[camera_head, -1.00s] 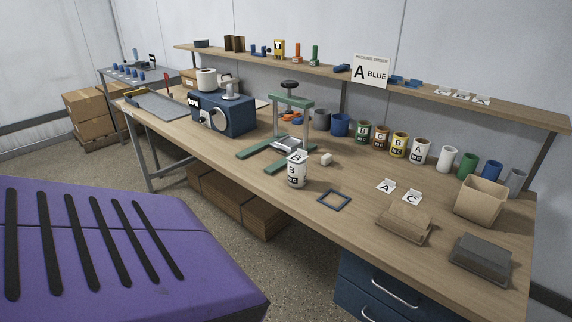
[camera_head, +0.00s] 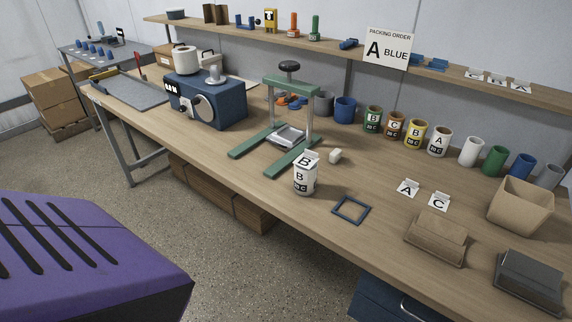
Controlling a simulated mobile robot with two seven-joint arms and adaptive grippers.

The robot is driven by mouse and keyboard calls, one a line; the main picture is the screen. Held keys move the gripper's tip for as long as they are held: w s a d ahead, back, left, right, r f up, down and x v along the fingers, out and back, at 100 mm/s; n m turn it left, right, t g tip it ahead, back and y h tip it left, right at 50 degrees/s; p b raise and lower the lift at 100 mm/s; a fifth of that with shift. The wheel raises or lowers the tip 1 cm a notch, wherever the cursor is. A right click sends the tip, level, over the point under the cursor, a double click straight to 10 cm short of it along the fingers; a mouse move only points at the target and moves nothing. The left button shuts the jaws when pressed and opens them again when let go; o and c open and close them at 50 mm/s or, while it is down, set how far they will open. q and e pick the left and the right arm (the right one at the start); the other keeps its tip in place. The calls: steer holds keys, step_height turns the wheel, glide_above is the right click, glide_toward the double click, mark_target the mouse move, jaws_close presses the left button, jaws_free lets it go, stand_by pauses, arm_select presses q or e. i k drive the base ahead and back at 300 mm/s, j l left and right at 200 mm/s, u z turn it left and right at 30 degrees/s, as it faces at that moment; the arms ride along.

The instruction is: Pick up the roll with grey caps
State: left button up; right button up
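I cannot make out with certainty a roll with grey caps. A grey cylinder (camera_head: 324,103) stands beside a blue one (camera_head: 345,110) behind the green press. Another grey cylinder (camera_head: 548,177) stands at the right end of the back row, beside a blue (camera_head: 522,166), a green (camera_head: 495,160) and a white one (camera_head: 470,151). Labelled cylinders with green (camera_head: 372,119), brown (camera_head: 394,125), yellow (camera_head: 414,133) and white (camera_head: 438,141) bodies stand to their left. Neither gripper is in view.
The wooden bench (camera_head: 390,270) also holds a blue machine (camera_head: 222,108), the green press (camera_head: 290,80), a dark square frame (camera_head: 351,210), a tan bin (camera_head: 520,208) and two blocks at front right. A shelf sign (camera_head: 388,49) reads "Packing order A Blue". Floor (camera_head: 240,270) is clear before the bench.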

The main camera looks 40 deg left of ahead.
mark_target(305, 180)
steer(key=i+j+u, duration=0.25)
steer(key=i+j, duration=0.25)
steer(key=j, duration=0.15)
steer(key=i+j+u, duration=0.25)
steer(key=i+j, duration=0.25)
steer(key=i, duration=0.05)
